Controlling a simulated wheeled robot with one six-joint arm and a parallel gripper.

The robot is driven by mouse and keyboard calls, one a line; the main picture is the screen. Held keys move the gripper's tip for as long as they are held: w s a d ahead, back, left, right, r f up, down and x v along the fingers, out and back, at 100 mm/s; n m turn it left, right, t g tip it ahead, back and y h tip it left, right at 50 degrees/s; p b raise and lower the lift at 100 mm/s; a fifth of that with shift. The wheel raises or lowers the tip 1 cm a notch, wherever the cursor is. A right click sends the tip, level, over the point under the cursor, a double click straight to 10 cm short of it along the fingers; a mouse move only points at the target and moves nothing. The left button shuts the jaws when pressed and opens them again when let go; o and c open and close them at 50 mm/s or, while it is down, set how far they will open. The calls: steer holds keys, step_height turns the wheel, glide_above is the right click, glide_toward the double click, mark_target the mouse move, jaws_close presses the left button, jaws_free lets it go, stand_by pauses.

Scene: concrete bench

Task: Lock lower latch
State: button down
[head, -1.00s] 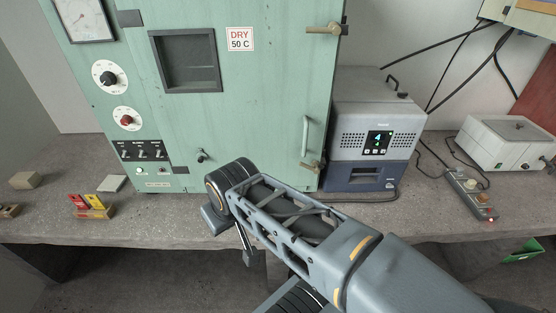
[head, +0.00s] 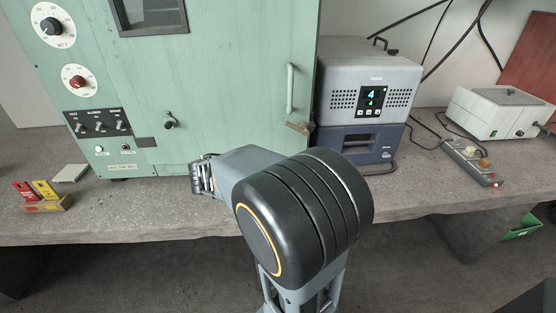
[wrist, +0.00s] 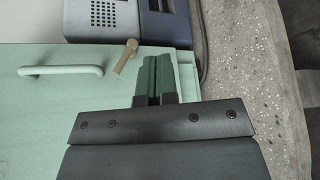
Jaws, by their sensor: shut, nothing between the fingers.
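The lower latch (head: 298,127) is a small brass-coloured lever at the lower right edge of the green cabinet door (head: 240,70). It lies nearly level, slightly tilted, in the head view. In the wrist view the latch (wrist: 125,57) shows just left of the fingertips, slanting, apart from them. My gripper (head: 203,176) is low in front of the cabinet's bottom edge in the head view, partly hidden by my wrist. In the wrist view my gripper (wrist: 155,72) has its fingers together, empty.
A pale door handle (head: 290,88) stands just above the latch. A grey and blue instrument (head: 365,90) is close on the right. A black knob (head: 169,121) sticks out of the door. The bench front is mostly clear.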

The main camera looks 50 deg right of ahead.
steer(key=w+d+f+n+t+h+b, duration=0.2)
steer(key=w+f+n+t+h+b, duration=0.3)
steer(key=w+f+h+b, duration=0.3)
steer(key=w+h+b, duration=0.2)
steer(key=w+h, duration=0.1)
steer(key=shift+w+d+t+b, duration=0.15)
steer(key=shift+w+t+b, duration=0.05)
steer(key=shift+t+b, duration=0.1)
steer(key=x, duration=0.9)
steer(key=shift+d+r, duration=0.15)
steer(key=shift+d, duration=0.2)
steer(key=shift+s+d+r, duration=0.5)
steer(key=shift+s+r, duration=0.1)
steer(key=shift+r, duration=0.2)
steer(key=shift+s+d+r, duration=0.35)
steer(key=shift+s+r, duration=0.15)
steer(key=shift+r, duration=0.2)
